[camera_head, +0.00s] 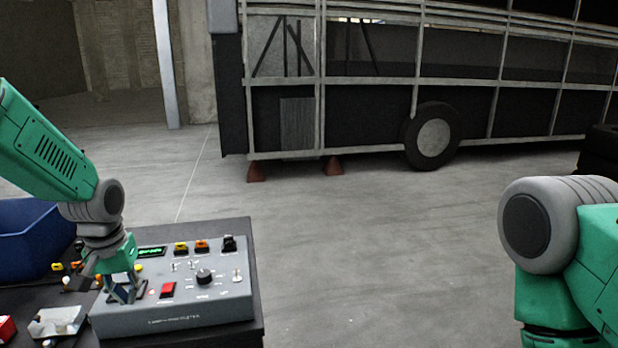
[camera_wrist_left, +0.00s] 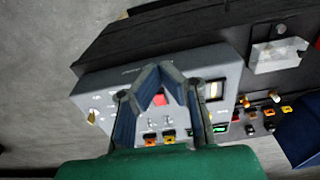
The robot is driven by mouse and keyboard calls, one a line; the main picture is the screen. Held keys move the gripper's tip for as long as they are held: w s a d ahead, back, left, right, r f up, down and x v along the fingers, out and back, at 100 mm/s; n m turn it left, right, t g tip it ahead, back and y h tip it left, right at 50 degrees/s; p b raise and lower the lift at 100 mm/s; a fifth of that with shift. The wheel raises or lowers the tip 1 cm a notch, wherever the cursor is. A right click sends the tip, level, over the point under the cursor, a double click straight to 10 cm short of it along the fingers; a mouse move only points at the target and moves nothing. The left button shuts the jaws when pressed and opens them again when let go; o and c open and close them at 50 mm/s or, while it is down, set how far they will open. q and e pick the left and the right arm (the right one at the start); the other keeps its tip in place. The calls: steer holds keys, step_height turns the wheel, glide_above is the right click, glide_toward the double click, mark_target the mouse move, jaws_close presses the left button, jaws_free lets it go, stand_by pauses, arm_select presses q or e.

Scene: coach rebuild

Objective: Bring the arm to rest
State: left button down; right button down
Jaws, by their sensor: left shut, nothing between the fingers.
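My left arm comes in from the left in the head view. My left gripper (camera_head: 124,296) points down over the left part of a grey control box (camera_head: 205,311). In the left wrist view the left gripper (camera_wrist_left: 152,68) has its fingertips together with nothing between them, above the box's panel (camera_wrist_left: 205,62). The panel carries a red rocker switch (camera_head: 168,289), a black knob (camera_head: 204,276), small toggles, orange and yellow switches and a green display (camera_head: 151,252). I cannot tell whether the fingers touch the panel. Of my right arm only green and grey links show; its gripper is out of view.
The box sits on a dark table (camera_head: 257,318). A blue bin (camera_head: 25,238), a white socket-like part (camera_head: 57,321) and several small coloured pieces lie left of it. A bus frame (camera_head: 370,110) with a wheel (camera_head: 433,136) stands behind. The floor between is clear.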

arm_select(q)
steer(key=s+d+f+m+b, duration=0.1)
steer(key=s+d+f+b, duration=0.1)
steer(key=s+f, duration=0.45)
steer(key=s+d+f+b, duration=0.15)
steer(key=s+f, duration=0.25)
steer(key=f, duration=0.6)
steer(key=s+d+f+m+b, duration=0.1)
steer(key=s+f+b, duration=0.1)
steer(key=s+f, duration=0.5)
steer(key=s+d+f+b, duration=0.1)
steer(key=s+f+b, duration=0.1)
steer(key=s+f, duration=0.3)
steer(key=s+d+f+m+b, duration=0.1)
steer(key=s+f, duration=0.4)
steer(key=s, duration=0.6)
steer(key=shift+d+f+b, duration=0.15)
steer(key=shift+b, duration=0.35)
